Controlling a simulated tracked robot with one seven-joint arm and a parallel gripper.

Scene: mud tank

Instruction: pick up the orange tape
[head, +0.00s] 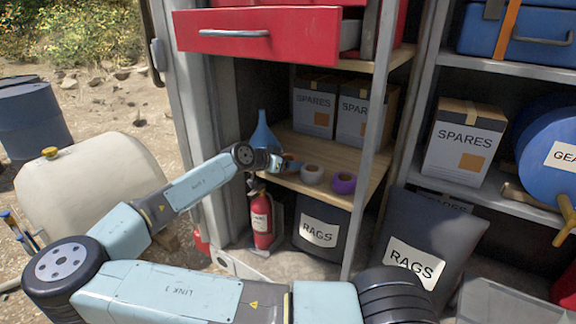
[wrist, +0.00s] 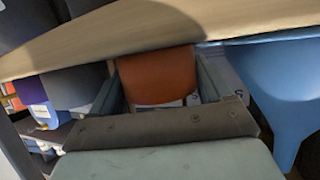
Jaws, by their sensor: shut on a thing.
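The orange tape (wrist: 158,75) is between the two fingers of my gripper (wrist: 160,88) in the wrist view, with a finger against each side. In the head view my gripper (head: 284,163) is at the left front of the wooden shelf (head: 325,155), beside a grey tape roll. Only a small bit of the orange tape shows there. I cannot tell whether the tape still touches the shelf.
A blue funnel (head: 263,132) stands close behind my gripper. A grey tape roll (head: 312,174) and a purple tape roll (head: 343,183) are to the right. Spares boxes (head: 314,107) stand behind. A metal post (head: 369,140) rises at the right. A fire extinguisher (head: 261,218) is below.

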